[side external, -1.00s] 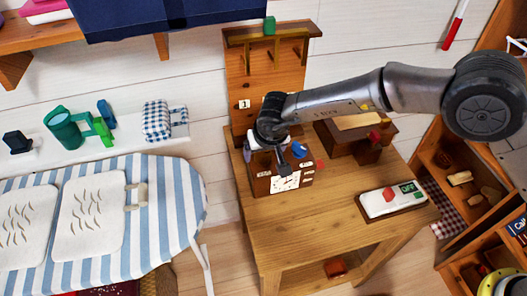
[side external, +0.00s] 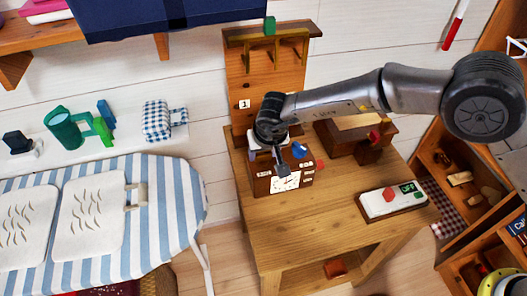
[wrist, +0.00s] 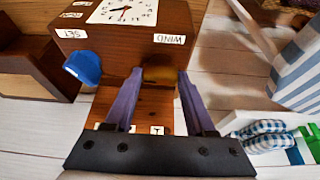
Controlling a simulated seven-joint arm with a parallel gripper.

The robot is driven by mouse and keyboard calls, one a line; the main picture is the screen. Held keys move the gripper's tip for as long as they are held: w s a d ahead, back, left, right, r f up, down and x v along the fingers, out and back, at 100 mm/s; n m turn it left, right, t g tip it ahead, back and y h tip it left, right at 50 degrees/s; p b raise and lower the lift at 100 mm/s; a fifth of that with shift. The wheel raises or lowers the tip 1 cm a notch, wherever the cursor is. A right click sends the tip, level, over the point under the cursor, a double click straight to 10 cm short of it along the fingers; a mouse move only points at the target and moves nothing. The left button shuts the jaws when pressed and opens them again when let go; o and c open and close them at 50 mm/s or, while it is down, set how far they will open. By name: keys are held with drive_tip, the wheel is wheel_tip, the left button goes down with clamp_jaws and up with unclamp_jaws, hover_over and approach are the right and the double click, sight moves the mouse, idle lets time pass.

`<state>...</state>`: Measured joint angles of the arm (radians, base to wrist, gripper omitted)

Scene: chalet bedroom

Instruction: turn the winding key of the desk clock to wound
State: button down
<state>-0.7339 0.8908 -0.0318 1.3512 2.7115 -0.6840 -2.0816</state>
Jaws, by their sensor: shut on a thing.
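The desk clock is a brown wooden box (side external: 263,187) with a white face, near the back left of the wooden desk. In the wrist view the clock (wrist: 125,45) shows a face cut off by the top edge, with the labels SET and WIND. A blue knob (wrist: 83,67) sticks out by SET. The brass winding key (wrist: 160,75) is by WIND, between the two fingers. My gripper (wrist: 160,82) is shut on this key. In the side external view my gripper (side external: 283,170) is over the clock, and its grip on the key is hidden.
A white panel (side external: 378,206) reading OFF, with a red knob, lies at the desk's front right. A wooden box (side external: 345,142) stands behind it. A pegged board (side external: 239,80) rises behind the clock. A striped ironing board (side external: 180,200) is left of the desk.

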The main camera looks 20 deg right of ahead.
drive_tip(key=m+h, duration=0.1)
drive_tip(key=m, duration=0.2)
drive_tip(key=m+h, duration=0.1)
drive_tip(key=m, duration=0.3)
drive_tip(key=shift+a+g+h, duration=0.2)
drive_tip(key=shift+g+h, duration=0.2)
drive_tip(key=m+g, duration=0.1)
drive_tip(key=m, duration=0.3)
drive_tip(key=shift+w+a+h, duration=0.1)
drive_tip(key=shift+w+h, duration=0.05)
drive_tip(key=shift+h, duration=0.25)
drive_tip(key=shift+m+g+h, duration=0.3)
drive_tip(key=shift+m+g, duration=0.4)
drive_tip(key=shift+m, duration=0.8)
drive_tip(key=shift+c, duration=1.2)
unclamp_jaws()
